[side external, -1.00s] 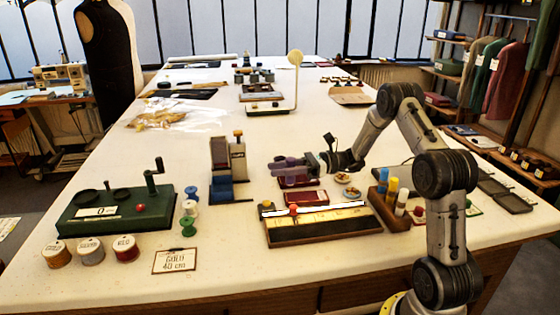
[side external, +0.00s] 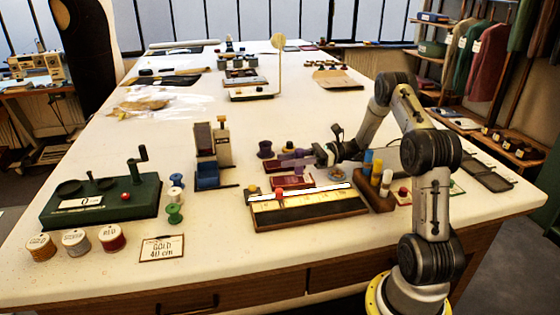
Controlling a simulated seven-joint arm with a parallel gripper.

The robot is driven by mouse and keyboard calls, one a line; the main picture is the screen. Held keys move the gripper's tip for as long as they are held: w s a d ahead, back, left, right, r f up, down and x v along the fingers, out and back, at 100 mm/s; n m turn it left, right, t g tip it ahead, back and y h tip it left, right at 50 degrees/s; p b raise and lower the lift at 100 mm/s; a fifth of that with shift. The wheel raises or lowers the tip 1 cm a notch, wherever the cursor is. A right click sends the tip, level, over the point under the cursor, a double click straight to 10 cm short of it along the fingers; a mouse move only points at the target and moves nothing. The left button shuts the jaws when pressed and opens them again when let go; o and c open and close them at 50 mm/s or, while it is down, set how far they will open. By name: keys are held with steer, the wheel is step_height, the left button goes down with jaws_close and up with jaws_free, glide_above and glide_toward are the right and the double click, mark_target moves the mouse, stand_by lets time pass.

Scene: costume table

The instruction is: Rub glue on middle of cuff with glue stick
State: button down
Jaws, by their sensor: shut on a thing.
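My gripper (side external: 298,158) is at the middle of the table, held low, pointing left. It is shut on a small purple thing (side external: 290,156), which may be the glue stick; the fingers and its ends blur together. A flat dark red piece (side external: 292,182), possibly the cuff, lies just below the gripper in the picture. I cannot tell whether the held thing touches it. A dark purple round object (side external: 265,149) stands just left of the fingertips.
A wooden ruler tray (side external: 305,211) with a red slider lies in front. A wooden rack (side external: 375,191) of coloured sticks stands right. A blue-based device (side external: 212,158) and green crank machine (side external: 103,201) stand left. A card (side external: 162,248) lies front left, with free table around it.

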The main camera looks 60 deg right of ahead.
steer(key=shift+w+d+x, duration=0.15)
steer(key=shift+x, duration=1.5)
steer(key=shift+w+d+x, duration=0.1)
steer(key=shift+w+x, duration=0.05)
steer(key=shift+x, duration=1.45)
steer(key=shift+w+r, duration=0.15)
step_height(320, 180, up, 8)
steer(key=shift+f, duration=0.2)
steer(key=shift+s+a+f, duration=0.2)
steer(key=shift+a+f, duration=0.15)
steer(key=shift+f, duration=0.65)
steer(key=shift+s+a+f, duration=0.2)
steer(key=shift+a+f, duration=0.15)
steer(key=shift+f, duration=0.65)
steer(key=shift+s+a+f, duration=0.2)
steer(key=shift+a+f, duration=0.15)
steer(key=shift+f, duration=0.65)
steer(key=shift+f, duration=1)
steer(key=shift+s+d, duration=0.1)
